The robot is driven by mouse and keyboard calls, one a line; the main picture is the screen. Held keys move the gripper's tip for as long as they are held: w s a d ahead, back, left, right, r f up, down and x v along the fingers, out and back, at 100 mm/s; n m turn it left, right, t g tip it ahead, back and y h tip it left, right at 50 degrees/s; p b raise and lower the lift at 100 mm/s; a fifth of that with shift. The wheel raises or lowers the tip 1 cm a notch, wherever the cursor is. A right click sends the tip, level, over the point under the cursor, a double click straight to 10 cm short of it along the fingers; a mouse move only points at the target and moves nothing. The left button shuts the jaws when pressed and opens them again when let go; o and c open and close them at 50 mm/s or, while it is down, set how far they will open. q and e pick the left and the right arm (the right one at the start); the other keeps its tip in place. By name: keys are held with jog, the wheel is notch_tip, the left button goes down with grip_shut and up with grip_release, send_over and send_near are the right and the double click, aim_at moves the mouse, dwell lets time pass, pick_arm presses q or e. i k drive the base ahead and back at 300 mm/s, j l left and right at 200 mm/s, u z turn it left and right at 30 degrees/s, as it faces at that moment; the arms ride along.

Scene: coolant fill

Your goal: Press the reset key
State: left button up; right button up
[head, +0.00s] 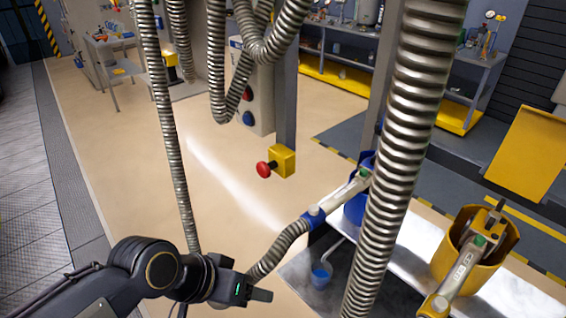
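A grey control box (257,105) on a post shows a red button (246,92) and a blue button (247,119) on its side, partly behind a hanging metal hose. No key is readable as a reset key by its label. A red mushroom button (264,169) sticks out of a yellow box (282,161) lower on the same post. My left gripper (262,295) is at the bottom centre, below and apart from all these buttons. Only a dark fingertip shows, so its opening is unclear. My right gripper is out of view.
Ribbed metal hoses (405,140) hang in front of the scene. A yellow holder (450,258) with another nozzle stands on the bench at right. Open floor lies left of the post.

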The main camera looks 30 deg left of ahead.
aim_at(159, 24)
jog(key=u, duration=1.65)
